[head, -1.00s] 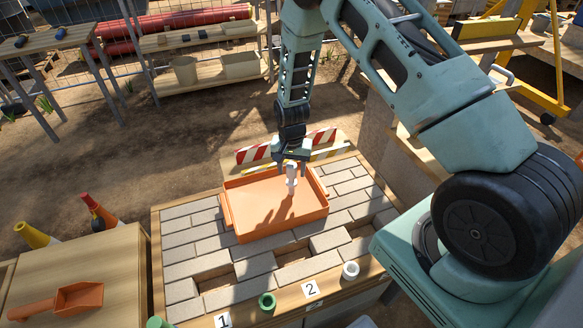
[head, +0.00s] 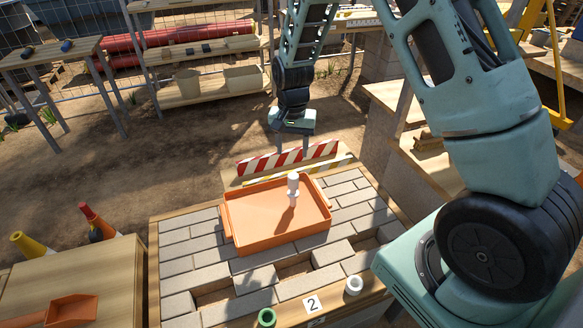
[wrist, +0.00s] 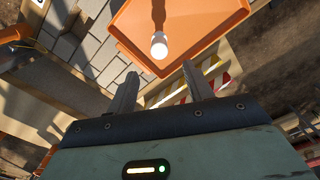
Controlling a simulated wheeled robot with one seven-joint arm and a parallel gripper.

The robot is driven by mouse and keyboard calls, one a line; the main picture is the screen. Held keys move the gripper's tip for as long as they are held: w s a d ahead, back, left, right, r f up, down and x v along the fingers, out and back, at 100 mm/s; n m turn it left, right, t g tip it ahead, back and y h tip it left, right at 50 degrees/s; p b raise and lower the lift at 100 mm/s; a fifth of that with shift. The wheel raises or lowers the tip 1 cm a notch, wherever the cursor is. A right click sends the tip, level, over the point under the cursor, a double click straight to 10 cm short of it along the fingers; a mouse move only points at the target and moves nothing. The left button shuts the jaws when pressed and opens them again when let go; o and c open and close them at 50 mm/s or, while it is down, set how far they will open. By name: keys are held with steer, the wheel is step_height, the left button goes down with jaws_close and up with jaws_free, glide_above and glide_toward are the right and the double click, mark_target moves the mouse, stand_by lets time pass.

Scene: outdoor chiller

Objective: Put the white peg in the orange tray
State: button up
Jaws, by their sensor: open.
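The white peg (head: 293,186) stands upright inside the orange tray (head: 256,212), towards its right back part. In the wrist view the peg (wrist: 159,46) shows within the tray (wrist: 205,22), beyond my fingertips and apart from them. My gripper (head: 292,146) is open and empty, above and behind the peg, over the striped boards at the back of the table. Its two fingers also show in the wrist view (wrist: 158,80), with nothing between them.
The tray rests on a table of grey paving bricks (head: 187,247) with gaps near the front. A green tube (head: 266,317) and a white tube (head: 353,285) stand at the front edge by a "2" label. A red-striped board (head: 288,157) stands behind the tray.

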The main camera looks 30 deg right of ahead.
steer(key=s+a+r+n+y, duration=0.1)
steer(key=s+a+r+n, duration=0.4)
steer(key=a, duration=0.3)
steer(key=s+a+r+n, duration=0.3)
steer(key=s+a+r, duration=0.3)
steer(key=s+a, duration=0.15)
steer(key=s+a+r+n, duration=0.2)
steer(key=s+n, duration=0.2)
steer(key=s, duration=0.4)
steer(key=s+a+r+n, duration=0.2)
steer(key=s+n, duration=0.2)
steer(key=s, duration=0.5)
